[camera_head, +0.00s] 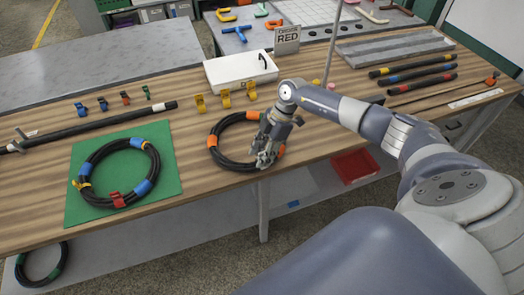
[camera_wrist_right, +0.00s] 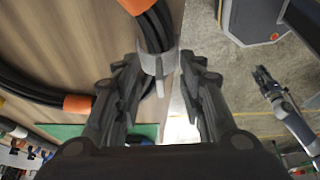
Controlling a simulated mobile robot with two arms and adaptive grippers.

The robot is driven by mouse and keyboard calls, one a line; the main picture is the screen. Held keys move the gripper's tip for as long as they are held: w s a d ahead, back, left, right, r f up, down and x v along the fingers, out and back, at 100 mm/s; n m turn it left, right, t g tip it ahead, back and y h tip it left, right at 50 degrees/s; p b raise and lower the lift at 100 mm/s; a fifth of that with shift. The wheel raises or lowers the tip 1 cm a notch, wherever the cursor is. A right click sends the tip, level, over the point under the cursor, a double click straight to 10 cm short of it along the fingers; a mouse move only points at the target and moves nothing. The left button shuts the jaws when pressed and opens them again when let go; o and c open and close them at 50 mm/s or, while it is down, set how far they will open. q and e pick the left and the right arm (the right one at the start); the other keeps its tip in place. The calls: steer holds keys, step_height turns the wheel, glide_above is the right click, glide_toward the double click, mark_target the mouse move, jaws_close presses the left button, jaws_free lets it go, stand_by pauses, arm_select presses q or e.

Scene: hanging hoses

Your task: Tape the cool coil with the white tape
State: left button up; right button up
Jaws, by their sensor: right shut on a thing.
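A black coil with orange bands (camera_head: 214,140) lies on the wooden table near its front edge. My right gripper (camera_head: 265,153) is at its front right side. In the right wrist view my right gripper (camera_wrist_right: 160,92) has its fingers on either side of a pale grey-white band (camera_wrist_right: 158,63) around the coil's hoses (camera_wrist_right: 153,32). Its fingers are closed on this band, which looks like tape.
A white box (camera_head: 240,72) and a "RED" sign (camera_head: 287,40) stand behind. Yellow clips (camera_head: 225,99) lie behind the orange-banded coil. Banded black hoses (camera_head: 415,77) lie at the right. A green-banded coil (camera_head: 42,266) and a red bin (camera_head: 354,166) are below the tabletop.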

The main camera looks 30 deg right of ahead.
steer(key=shift+f+b, duration=0.35)
steer(key=shift+f, duration=0.3)
stand_by(0.5)
steer(key=o, duration=1.1)
